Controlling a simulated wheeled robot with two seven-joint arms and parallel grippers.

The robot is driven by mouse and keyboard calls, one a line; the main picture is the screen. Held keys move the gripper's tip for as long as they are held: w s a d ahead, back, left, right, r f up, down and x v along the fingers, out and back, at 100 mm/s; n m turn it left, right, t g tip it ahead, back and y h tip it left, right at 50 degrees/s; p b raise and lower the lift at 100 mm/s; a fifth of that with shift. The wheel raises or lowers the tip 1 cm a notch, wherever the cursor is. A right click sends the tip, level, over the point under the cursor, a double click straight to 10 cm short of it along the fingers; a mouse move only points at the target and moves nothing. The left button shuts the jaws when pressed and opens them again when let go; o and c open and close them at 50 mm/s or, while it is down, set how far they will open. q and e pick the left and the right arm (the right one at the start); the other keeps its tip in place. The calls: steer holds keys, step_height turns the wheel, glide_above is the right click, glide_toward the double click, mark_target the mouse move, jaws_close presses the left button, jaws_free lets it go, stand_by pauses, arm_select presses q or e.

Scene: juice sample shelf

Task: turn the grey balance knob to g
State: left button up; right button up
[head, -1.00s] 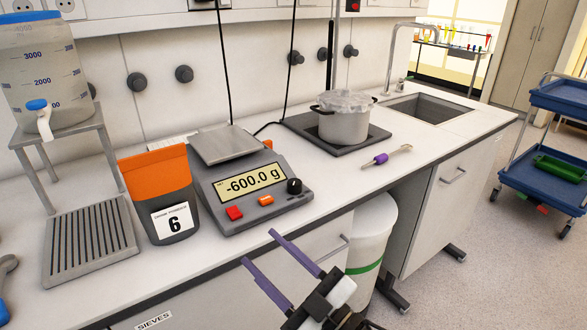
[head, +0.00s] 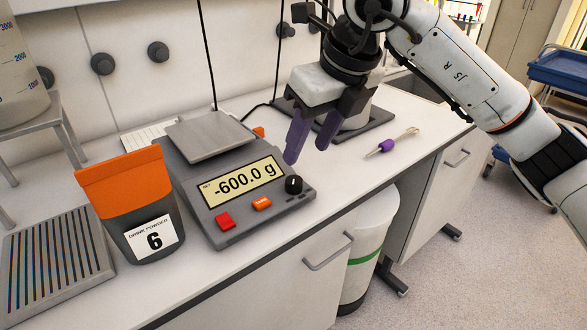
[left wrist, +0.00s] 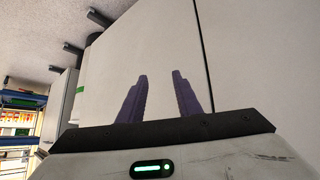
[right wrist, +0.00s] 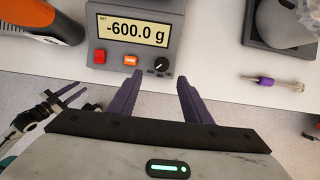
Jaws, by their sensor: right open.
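The grey balance (head: 262,214) stands on the counter; its display reads -600.0 g. The dark balance knob (head: 293,184) is at its front right corner, with a light mark on top. It also shows in the right wrist view (right wrist: 161,65), just beyond and between the fingertips. Its position letters are too small to read. My right gripper (head: 306,155) is open and empty, above and slightly behind the knob in the head view, apart from it. My left gripper (left wrist: 160,75) is open and empty before a pale cabinet front, outside the head view.
A red button (head: 225,220) and an orange button (head: 261,203) sit beside the knob. An orange-topped powder pouch (head: 130,185) stands left of the balance. A purple-handled tool (head: 388,146) lies to the right. The counter between is clear.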

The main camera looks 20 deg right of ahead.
mark_target(294, 180)
arm_select(q)
steer(key=shift+s, duration=0.4)
arm_select(e)
steer(key=x, duration=1)
steer(key=shift+w+d, duration=0.15)
steer(key=c, duration=1.1)
arm_select(q)
steer(key=shift+w, duration=0.1)
arm_select(e)
steer(key=shift+o, duration=0.2)
